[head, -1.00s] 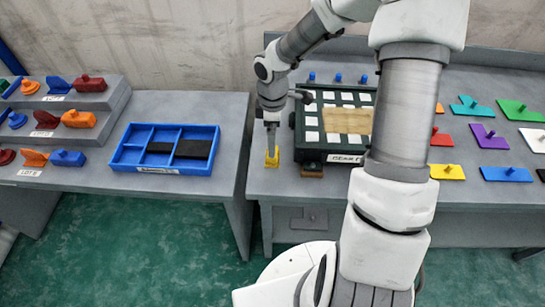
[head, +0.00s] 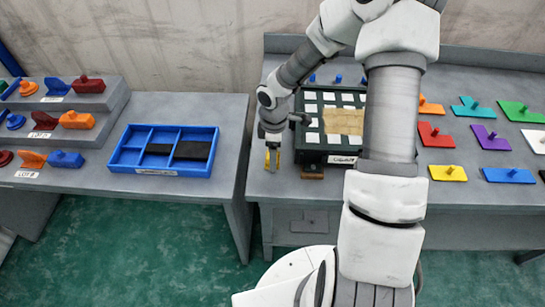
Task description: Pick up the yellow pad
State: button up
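The yellow pad (head: 448,172) is a flat yellow plate with a small knob on top. It lies on the right-hand bench, in the front row of coloured pieces, to the right of my arm. My gripper (head: 272,160) points down over the left end of the same bench, left of the dark green box and far from the yellow pad.
A dark green box (head: 325,150) with white squares stands between my gripper and the yellow pad. Red (head: 435,137), purple (head: 489,138) and blue (head: 508,175) pieces lie near the pad. A blue divided tray (head: 126,157) sits on the left bench.

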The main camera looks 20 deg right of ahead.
jog(key=c, duration=0.9)
notch_tip(320, 180, up, 10)
jog(key=shift+r+p, duration=0.1)
jog(key=shift+p, duration=0.8)
